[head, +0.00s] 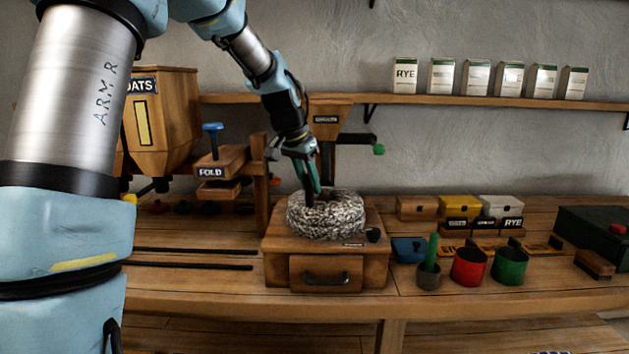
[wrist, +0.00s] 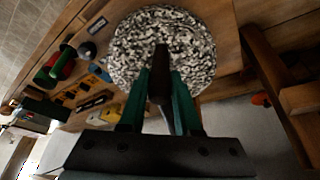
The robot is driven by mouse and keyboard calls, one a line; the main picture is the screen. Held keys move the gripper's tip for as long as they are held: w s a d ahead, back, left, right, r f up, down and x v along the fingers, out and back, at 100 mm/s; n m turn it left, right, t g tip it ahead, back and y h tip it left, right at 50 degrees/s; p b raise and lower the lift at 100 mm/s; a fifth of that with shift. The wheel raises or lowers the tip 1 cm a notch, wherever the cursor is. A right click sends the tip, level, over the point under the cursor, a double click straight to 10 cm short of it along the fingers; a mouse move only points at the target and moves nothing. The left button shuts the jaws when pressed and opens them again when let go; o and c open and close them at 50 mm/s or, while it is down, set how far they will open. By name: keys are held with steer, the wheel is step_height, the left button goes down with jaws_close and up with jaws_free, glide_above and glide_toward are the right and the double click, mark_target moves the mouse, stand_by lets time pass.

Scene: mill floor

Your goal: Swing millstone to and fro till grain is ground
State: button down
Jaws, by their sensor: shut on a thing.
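The millstone (head: 340,218) is a round, speckled black-and-white stone on a wooden mill box (head: 283,262) with a drawer (head: 325,272) in its front. The stone also shows in the wrist view (wrist: 193,42). My gripper (head: 313,192) reaches down to the stone from above. Its green fingers are shut on a dark upright handle (wrist: 159,75) at the stone, seen between them in the wrist view (wrist: 160,90). The drawer is closed. No grain can be seen, and the inside of the mill is hidden.
A wooden hopper (head: 328,113) stands behind the mill. A fold press (head: 222,160) and an oats bin (head: 163,110) are to the left. Right of the mill are a red cup (head: 468,267), a green cup (head: 510,266) and small boxes (head: 460,208).

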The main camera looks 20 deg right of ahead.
steer(key=shift+w+a+m, duration=0.1)
steer(key=shift+w+m, duration=0.15)
steer(key=shift+m, duration=0.15)
steer(key=c, duration=0.6)
jaws_free()
steer(key=shift+r, duration=0.1)
steer(key=b+v, duration=0.2)
steer(key=v, duration=0.8)
steer(key=shift+a+r, duration=0.15)
steer(key=shift+r, duration=0.2)
